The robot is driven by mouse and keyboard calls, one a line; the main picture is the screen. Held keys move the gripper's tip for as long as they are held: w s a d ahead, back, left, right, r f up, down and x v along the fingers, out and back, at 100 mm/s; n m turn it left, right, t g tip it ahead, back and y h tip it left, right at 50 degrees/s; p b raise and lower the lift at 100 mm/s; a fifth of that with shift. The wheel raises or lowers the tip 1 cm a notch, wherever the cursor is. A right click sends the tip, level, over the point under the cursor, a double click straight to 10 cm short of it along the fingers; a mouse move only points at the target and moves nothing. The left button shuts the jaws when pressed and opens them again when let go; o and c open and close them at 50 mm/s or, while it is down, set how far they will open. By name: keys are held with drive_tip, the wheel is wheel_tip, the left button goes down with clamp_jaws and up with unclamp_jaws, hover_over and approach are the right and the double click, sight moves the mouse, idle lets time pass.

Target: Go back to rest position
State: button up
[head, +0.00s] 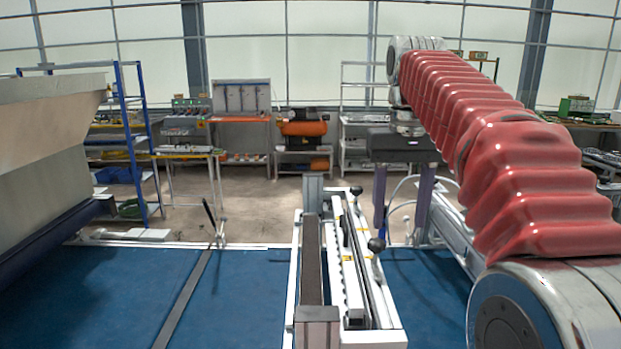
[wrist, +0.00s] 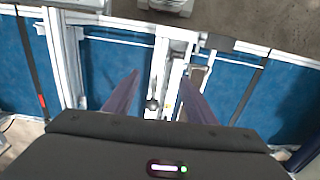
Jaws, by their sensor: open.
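My gripper (head: 401,204) hangs from the end of my red-sleeved arm at the right of the head view. It points down, with its two dark purple fingers apart and nothing between them. In the wrist view, my gripper (wrist: 158,98) is seen from above with the fingers spread. Below and between them lies the white-framed seeder mechanism (wrist: 166,60). In the head view this seeder mechanism (head: 347,270) stands on the blue surface, left of my gripper, with black knobs on its right side. I see no contact between them.
The blue bed (head: 250,295) is flat and mostly clear, with a dark strip (head: 186,298) across it. A large beige hopper (head: 45,130) stands at the left. Blue shelving (head: 130,140), workbenches (head: 240,120) and an orange machine (head: 303,128) stand behind, across open floor.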

wheel_tip(320, 180, down, 9)
drive_tip(key=t, duration=0.2)
drive_tip(key=s+f+t, duration=0.1)
drive_tip(key=s+f, duration=0.5)
drive_tip(key=s, duration=0.5)
drive_tip(key=s+f+t, duration=0.2)
drive_tip(key=s+f, duration=0.4)
drive_tip(key=s, duration=0.5)
drive_tip(key=shift+s+f+t, duration=0.2)
drive_tip(key=shift+f+t, duration=0.1)
drive_tip(key=shift+f, duration=0.1)
